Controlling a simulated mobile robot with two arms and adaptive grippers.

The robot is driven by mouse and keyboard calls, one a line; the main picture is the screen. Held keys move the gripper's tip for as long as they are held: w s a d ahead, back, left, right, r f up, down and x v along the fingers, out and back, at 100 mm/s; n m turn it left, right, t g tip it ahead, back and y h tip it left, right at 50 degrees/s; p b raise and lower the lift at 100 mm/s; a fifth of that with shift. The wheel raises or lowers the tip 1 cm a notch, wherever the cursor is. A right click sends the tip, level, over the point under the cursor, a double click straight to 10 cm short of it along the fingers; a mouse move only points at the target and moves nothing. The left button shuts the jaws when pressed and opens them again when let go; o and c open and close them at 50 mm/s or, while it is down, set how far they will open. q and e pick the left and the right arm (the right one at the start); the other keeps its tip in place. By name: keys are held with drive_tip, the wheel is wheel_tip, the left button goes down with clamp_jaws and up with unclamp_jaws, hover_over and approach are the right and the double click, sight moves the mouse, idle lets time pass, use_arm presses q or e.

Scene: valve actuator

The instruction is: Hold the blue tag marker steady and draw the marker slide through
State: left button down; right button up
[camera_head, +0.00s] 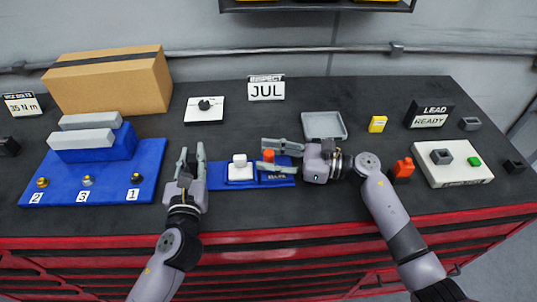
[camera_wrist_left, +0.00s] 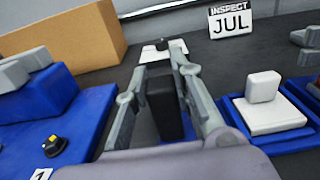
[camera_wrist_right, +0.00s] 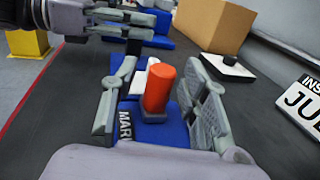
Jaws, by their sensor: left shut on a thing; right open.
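The blue tag marker (camera_head: 218,185) lies flat near the table's front edge, with a white block on a white plate (camera_head: 240,170) and an orange cylinder (camera_head: 268,155) at its right end. My left gripper (camera_head: 192,158) is shut on a black upright block (camera_wrist_left: 163,100) at the marker's left end; blue shows beneath it. My right gripper (camera_head: 266,155) is open, with its fingers on either side of the orange cylinder, which also shows in the right wrist view (camera_wrist_right: 158,88) on a small dark foot. Gaps are visible there beside the cylinder. The marker's lettering is partly hidden.
A blue board (camera_head: 95,190) with numbered knobs stands at left, before a cardboard box (camera_head: 110,85). A grey tray (camera_head: 323,125), yellow block (camera_head: 377,124) and white lead-tester box (camera_head: 455,172) are at right. An INSPECT JUL sign (camera_head: 266,90) stands behind.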

drive_tip(key=shift+a, duration=0.2)
drive_tip(key=shift+c, duration=0.5)
clamp_jaws()
idle(0.4)
